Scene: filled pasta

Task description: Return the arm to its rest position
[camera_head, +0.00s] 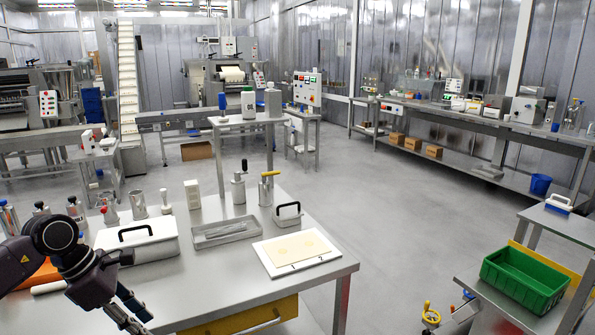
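My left arm comes in at the lower left, dark grey and bent at a round joint. Its gripper (138,317) points down and right over the near left part of the steel table (215,285). Its two fingers look a little apart, with nothing visible between them; the lowest finger reaches the picture's bottom edge. The white case with a black handle (150,241) stands just behind the gripper. My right arm and gripper are not in view.
A steel tray (226,232), a white board with a dough sheet (297,252), a small handled white block (287,215) and several bottles and cups stand on the table. An orange item (38,277) lies by my arm. A green bin (525,278) is at right. The near table middle is clear.

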